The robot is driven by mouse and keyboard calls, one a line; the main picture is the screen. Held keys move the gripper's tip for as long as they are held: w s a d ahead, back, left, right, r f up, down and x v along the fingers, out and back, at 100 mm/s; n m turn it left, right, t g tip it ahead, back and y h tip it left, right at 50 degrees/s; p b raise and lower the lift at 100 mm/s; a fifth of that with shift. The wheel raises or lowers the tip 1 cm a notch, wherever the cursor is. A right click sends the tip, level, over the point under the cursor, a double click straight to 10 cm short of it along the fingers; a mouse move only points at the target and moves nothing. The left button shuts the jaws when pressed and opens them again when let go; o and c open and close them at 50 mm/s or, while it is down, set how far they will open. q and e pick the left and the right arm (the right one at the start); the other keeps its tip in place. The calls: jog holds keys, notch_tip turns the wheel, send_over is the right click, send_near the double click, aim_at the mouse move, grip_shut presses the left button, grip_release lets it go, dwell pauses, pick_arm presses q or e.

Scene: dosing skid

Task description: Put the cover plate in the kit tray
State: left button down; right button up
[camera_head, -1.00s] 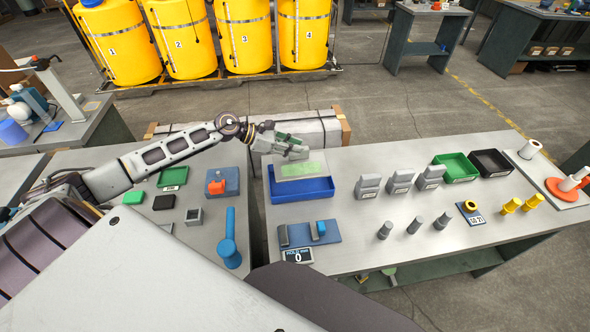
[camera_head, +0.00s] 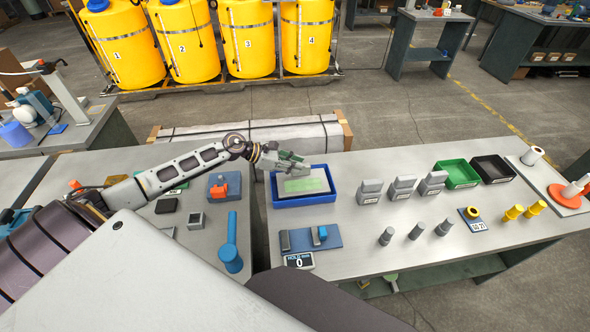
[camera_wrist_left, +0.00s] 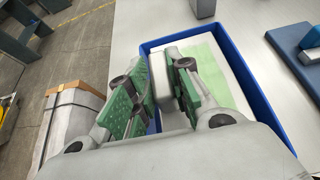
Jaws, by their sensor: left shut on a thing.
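The cover plate (camera_head: 304,185) is a flat pale plate with a light green face. It lies level within the walls of the blue kit tray (camera_head: 290,204), near the far left of the right-hand table. My left gripper (camera_head: 293,166) is over the plate's far edge, shut on a grey block-like grip on it. The left wrist view shows the green finger pads (camera_wrist_left: 158,88) on either side of this grip, with the plate (camera_wrist_left: 205,62) and the tray rim (camera_wrist_left: 250,78) beyond. I cannot tell whether the plate touches the tray floor. My right gripper is not in view.
A blue fixture (camera_head: 311,238) with a display (camera_head: 299,261) stands in front of the tray. Grey blocks (camera_head: 402,187) stand to its right. Green (camera_head: 457,174) and black (camera_head: 493,169) bins are farther right. A strapped crate (camera_head: 245,136) stands behind the table.

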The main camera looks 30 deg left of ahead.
pick_arm(q)
jog(key=shift+f, duration=1.2)
jog(key=shift+f, duration=0.1)
jog(key=c, duration=1.6)
grip_release()
jog(key=shift+o, duration=0.2)
jog(key=shift+v, duration=1.55)
jog(key=v, duration=0.9)
